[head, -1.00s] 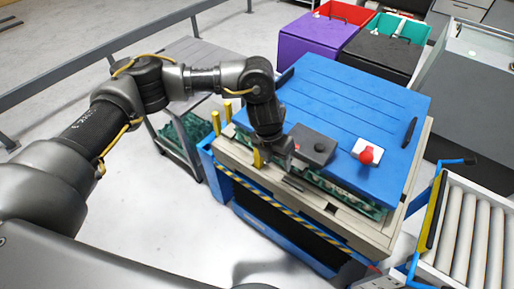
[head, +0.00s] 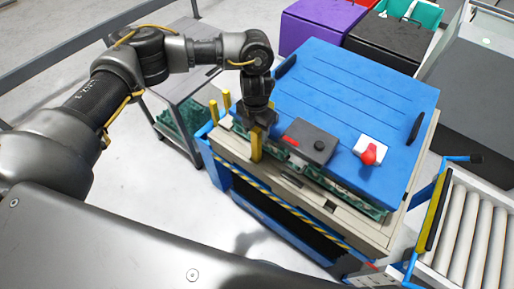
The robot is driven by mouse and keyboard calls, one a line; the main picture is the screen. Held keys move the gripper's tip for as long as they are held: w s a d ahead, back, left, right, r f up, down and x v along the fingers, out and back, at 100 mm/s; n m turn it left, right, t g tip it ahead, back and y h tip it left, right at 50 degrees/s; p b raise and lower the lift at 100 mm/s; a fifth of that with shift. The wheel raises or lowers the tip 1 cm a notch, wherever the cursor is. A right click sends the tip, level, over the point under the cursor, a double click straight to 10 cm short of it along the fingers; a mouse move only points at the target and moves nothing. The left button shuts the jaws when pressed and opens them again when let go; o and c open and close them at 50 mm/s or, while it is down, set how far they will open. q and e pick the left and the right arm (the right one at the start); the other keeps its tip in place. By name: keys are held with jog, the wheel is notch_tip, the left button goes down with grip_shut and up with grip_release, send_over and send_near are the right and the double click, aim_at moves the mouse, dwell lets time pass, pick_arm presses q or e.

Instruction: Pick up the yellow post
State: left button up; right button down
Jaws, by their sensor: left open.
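A yellow post (head: 256,146) stands upright on the beige ledge at the front left of the blue-topped machine. My left gripper (head: 258,126) points down at the top of this post and is open. Its fingers overlap the post's upper end in the picture. I cannot tell whether they touch it. Two more yellow posts, one (head: 213,110) and another (head: 227,100), stand upright at the machine's left corner, apart from my gripper. My right gripper is not in view.
The blue lid (head: 350,85) carries a dark box (head: 311,146) just right of my left gripper and a white block with a red knob (head: 369,154). Green egg trays (head: 345,200) show below the lid. A roller conveyor (head: 470,230) stands at the right.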

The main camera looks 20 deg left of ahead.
aim_at(256, 139)
pick_arm(q)
jog(key=shift+s+d+f, duration=0.1)
jog(key=shift+s+f+p, duration=0.1)
jog(key=shift+f+p, duration=0.2)
jog(key=shift+f, duration=0.1)
jog(key=f, duration=0.2)
jog(key=f+p, duration=0.1)
jog(key=shift+w+f, duration=0.25)
jog(key=shift+w, duration=0.05)
jog(key=shift+f, duration=0.25)
jog(key=shift+c, duration=0.5)
grip_shut()
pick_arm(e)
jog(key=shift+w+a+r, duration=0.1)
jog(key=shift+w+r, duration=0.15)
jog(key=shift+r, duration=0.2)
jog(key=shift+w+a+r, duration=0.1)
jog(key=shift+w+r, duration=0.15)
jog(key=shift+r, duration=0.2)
